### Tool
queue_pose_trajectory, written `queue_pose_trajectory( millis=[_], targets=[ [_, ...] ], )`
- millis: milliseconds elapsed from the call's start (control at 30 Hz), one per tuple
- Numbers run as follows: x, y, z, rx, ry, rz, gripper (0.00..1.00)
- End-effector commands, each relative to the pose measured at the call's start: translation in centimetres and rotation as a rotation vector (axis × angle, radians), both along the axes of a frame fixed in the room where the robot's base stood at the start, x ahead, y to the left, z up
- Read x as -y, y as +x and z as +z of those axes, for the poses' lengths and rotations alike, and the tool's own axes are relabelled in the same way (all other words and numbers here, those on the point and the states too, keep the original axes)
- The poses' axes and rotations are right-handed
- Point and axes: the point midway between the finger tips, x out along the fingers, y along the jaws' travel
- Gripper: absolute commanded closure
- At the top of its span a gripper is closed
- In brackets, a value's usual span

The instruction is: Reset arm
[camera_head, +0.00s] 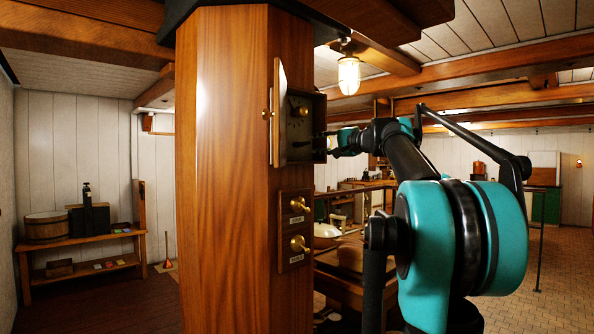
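My arm, teal and black, rises at the right and reaches left toward a thick wooden post (225,170). My gripper (329,143) is small and dark in the view, at the right edge of an open compartment (301,150) in the post. The fingers are too small and dark to tell whether they are open or shut, or whether they touch the compartment. The compartment's door (279,110) stands swung open to the left, with a brass knob (267,114). The compartment's inside is dark, and its contents are unclear.
Below are two closed drawers with brass knobs, an upper drawer (296,205) and a lower drawer (295,246). A lamp (348,76) hangs above my arm. A side table (80,241) with a wooden tub (46,227) stands at left. Open tiled floor lies at right.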

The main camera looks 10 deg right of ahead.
Motion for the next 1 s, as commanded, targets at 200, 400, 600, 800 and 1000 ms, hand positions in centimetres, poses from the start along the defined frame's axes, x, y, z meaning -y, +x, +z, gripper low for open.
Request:
queue_pose_trajectory(
  millis=[200, 400, 600, 800, 1000],
  targets=[
    [0.5, 0.6, -0.4, 0.048, -0.02, -0.043, 0.71],
    [3.7, 2.5, -3.6, 0.226, -0.14, -0.293, 0.71],
    [8.4, 2.1, -11.2, 0.259, -0.353, -0.606, 0.71],
    [11.8, -1.5, -22.9, 0.094, -0.619, -0.795, 0.71],
    [12.4, -7.3, -35.5, -0.152, -0.873, -0.781, 0.71]
  ],
)
